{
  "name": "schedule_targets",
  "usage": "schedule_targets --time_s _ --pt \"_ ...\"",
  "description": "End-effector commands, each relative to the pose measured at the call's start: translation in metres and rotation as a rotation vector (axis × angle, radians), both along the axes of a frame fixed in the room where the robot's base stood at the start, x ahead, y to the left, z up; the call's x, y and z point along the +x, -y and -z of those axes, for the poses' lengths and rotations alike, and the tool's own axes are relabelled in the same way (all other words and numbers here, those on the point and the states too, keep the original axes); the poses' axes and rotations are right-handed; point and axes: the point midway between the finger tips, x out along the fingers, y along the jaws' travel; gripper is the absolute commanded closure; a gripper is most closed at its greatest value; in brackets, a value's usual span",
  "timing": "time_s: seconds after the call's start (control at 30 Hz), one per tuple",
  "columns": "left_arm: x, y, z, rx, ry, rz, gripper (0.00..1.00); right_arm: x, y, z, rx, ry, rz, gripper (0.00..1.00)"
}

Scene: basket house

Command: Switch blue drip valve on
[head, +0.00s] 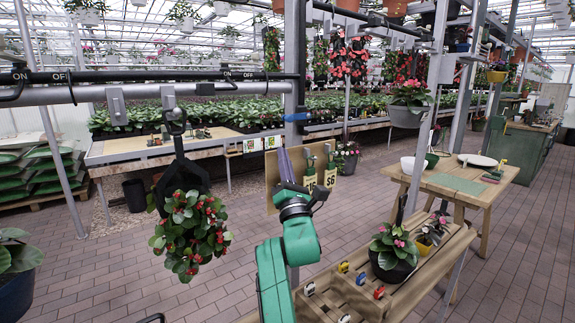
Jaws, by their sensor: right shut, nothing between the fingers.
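A small blue handle (297,117), likely the blue drip valve, sits at the grey post just below the pipe's right end. It looks roughly level; its setting is too small to tell. My right gripper (286,167) is shut and empty, pointing up on the green arm. It is below the blue handle in the picture, apart from it, and in front of a tan board. ON and OFF labels show on the dark upper rail (150,76). My left gripper is not in view.
A leafy plant with red flowers (190,235) hangs from a black hook left of my arm. A wooden bench (420,270) at lower right holds potted plants and small coloured pieces. Another wooden table (480,190) stands behind it.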

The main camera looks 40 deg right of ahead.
Motion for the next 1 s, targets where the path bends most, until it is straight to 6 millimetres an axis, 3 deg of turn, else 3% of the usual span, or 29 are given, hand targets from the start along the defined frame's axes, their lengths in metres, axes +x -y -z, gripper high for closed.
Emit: schedule_targets --time_s 0.03,0.13,0.3,1.0 --pt "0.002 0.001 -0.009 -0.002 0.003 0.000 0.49 0.008 0.004 -0.013 0.001 0.002 -0.001 1.00" --pt "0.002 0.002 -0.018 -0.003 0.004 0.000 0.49 0.022 0.011 -0.026 0.000 0.001 0.000 1.00" --pt "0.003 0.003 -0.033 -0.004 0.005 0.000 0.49 0.021 0.024 -0.050 -0.002 0.000 0.002 1.00" --pt "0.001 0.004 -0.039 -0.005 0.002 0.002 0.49 0.021 0.036 -0.058 0.040 0.001 0.000 1.00"
